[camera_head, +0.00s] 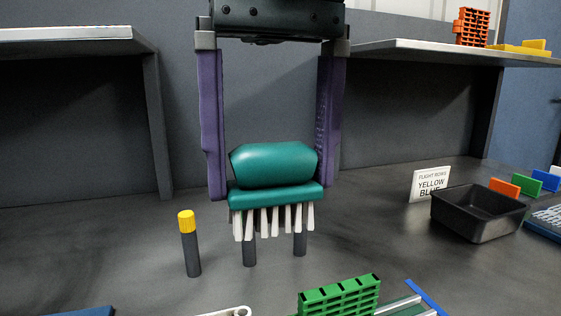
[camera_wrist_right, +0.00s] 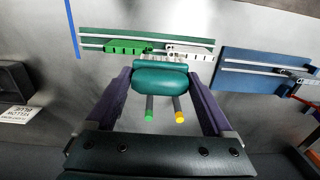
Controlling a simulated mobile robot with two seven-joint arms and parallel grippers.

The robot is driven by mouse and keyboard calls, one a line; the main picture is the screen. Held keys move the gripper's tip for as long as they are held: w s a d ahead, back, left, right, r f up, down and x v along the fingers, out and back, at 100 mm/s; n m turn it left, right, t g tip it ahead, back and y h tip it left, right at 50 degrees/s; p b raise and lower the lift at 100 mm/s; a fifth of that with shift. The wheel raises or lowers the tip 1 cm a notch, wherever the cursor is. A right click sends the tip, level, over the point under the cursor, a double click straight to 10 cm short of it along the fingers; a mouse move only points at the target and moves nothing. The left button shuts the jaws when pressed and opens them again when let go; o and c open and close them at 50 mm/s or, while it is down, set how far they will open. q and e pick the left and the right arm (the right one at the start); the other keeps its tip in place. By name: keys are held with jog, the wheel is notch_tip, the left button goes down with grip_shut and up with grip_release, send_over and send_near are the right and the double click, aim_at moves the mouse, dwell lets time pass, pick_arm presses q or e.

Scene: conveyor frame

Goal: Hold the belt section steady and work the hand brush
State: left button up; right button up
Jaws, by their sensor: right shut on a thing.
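The hand brush (camera_head: 274,166) has a teal handle and white bristles pointing down. My right gripper (camera_head: 270,186) is shut on its handle, with one purple finger on each side, and holds it upright above the bench. The brush also shows in the right wrist view (camera_wrist_right: 160,80). A green belt section (camera_head: 340,296) shows at the bottom of the head view, cut off by the frame edge. In the right wrist view the green section (camera_wrist_right: 128,47) lies on a rail beside a white piece (camera_wrist_right: 188,50), beyond the brush. My left gripper is not in view.
A yellow-topped peg (camera_head: 190,243) stands left of the brush; two grey pegs stand behind the bristles. A black tray (camera_head: 480,228) and a sign (camera_head: 430,184) are at right. A blue board with a rail (camera_wrist_right: 265,75) lies right in the wrist view.

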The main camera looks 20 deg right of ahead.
aim_at(229, 199)
jog(key=a+f, duration=0.3)
jog(key=shift+w+a+f, duration=0.15)
jog(key=shift+w+f, duration=0.05)
jog(key=shift+w, duration=0.2)
jog(key=shift+r, duration=0.6)
jog(key=s+d+r+p, duration=0.2)
jog(key=d+r+p, duration=0.2)
jog(key=r+p, duration=0.45)
jog(key=s+d+r+p, duration=0.1)
jog(key=d+r+p, duration=0.3)
jog(key=r+p, duration=0.45)
jog(key=s+d+r+p, duration=0.2)
jog(key=d+r+p, duration=0.3)
jog(key=r+p, duration=0.35)
jog(key=s+r+p, duration=0.2)
jog(key=r+p, duration=1.4)
jog(key=p, duration=0.1)
jog(key=s+r+p, duration=0.3)
jog(key=r+p, duration=1.4)
jog(key=shift+a+r+p, duration=0.25)
jog(key=shift+a+p, duration=0.15)
